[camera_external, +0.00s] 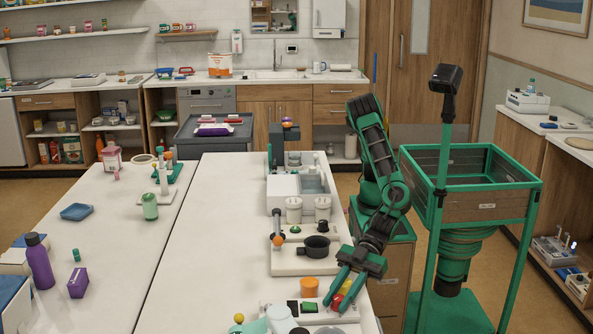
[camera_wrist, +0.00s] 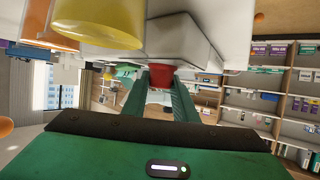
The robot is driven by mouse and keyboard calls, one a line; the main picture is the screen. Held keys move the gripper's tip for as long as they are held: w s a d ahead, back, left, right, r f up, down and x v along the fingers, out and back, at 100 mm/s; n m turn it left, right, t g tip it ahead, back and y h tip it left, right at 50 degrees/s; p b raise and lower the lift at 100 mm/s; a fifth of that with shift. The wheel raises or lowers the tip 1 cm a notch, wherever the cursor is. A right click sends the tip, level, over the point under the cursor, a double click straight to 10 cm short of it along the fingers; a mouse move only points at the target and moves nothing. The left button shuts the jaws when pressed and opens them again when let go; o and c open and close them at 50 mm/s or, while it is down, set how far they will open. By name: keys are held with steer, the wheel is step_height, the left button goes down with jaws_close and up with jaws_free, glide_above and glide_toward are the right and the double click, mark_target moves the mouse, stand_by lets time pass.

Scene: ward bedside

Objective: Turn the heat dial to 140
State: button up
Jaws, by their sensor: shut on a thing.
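My gripper (camera_external: 338,292) reaches down at the front right of the long white table, beside a white unit (camera_external: 289,309) with a green panel and dark parts on top. In the wrist view my gripper (camera_wrist: 160,92) has its two green fingers closed on a red knob (camera_wrist: 160,77) at a white block (camera_wrist: 185,40). The red knob also shows small in the external view (camera_external: 337,302), partly hidden by the fingers. I cannot read any scale or number, so the dial's setting cannot be told.
A yellow piece (camera_external: 345,287) and an orange cylinder (camera_external: 309,287) stand close to my fingers. The yellow piece looms large in the wrist view (camera_wrist: 100,20). A black pot (camera_external: 316,246) sits on a white board behind. The table's middle is clear.

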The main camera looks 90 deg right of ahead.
steer(key=shift+w+r+m+t+h, duration=0.1)
steer(key=shift+w+m+t+h, duration=0.1)
steer(key=shift+m+t+h, duration=0.4)
steer(key=o, duration=1)
steer(key=shift+o, duration=0.2)
steer(key=shift+s, duration=0.1)
steer(key=shift+s+d+r, duration=0.15)
steer(key=shift+s+d, duration=0.15)
steer(key=shift+s, duration=0.05)
steer(key=v, duration=0.9)
steer(key=shift+s+d, duration=0.2)
steer(key=shift+d, duration=0.1)
steer(key=shift+w, duration=0.1)
